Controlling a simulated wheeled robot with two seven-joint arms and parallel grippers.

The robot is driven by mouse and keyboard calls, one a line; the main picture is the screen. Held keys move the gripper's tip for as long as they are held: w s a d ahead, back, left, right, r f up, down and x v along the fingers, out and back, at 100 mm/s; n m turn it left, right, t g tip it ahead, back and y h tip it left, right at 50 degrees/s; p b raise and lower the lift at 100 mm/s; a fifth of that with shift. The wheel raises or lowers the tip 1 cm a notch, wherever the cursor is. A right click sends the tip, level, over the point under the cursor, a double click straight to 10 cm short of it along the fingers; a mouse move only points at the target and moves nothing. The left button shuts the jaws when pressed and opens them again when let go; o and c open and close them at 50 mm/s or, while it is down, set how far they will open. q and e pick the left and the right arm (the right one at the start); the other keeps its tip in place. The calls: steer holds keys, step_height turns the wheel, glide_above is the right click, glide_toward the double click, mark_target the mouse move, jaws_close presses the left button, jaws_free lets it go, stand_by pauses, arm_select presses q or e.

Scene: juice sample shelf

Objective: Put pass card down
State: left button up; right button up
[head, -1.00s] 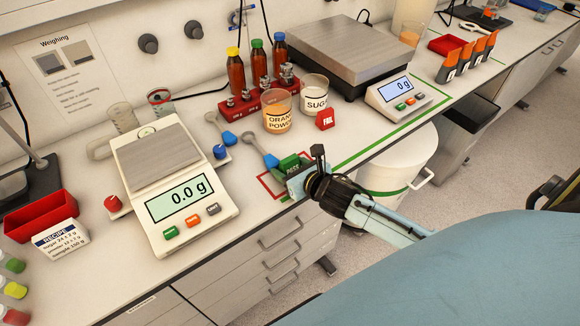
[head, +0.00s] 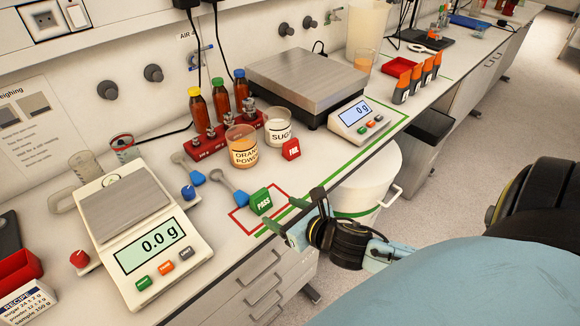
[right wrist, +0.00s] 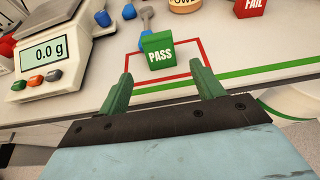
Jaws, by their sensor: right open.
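The green PASS card (head: 260,201) stands upright on the bench inside a red outlined rectangle (head: 234,217), near the bench's front edge. It also shows in the right wrist view (right wrist: 159,50), with its lettering facing me. My right gripper (head: 294,220) is open and empty, just in front of the card and apart from it. In the right wrist view its two green fingers (right wrist: 163,90) are spread wide, with the card beyond their tips. My left gripper is not in view.
A small scale (head: 150,240) stands left of the card. A white bin (head: 365,180) is below the bench at right.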

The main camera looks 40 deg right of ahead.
steer(key=shift+v, duration=1.05)
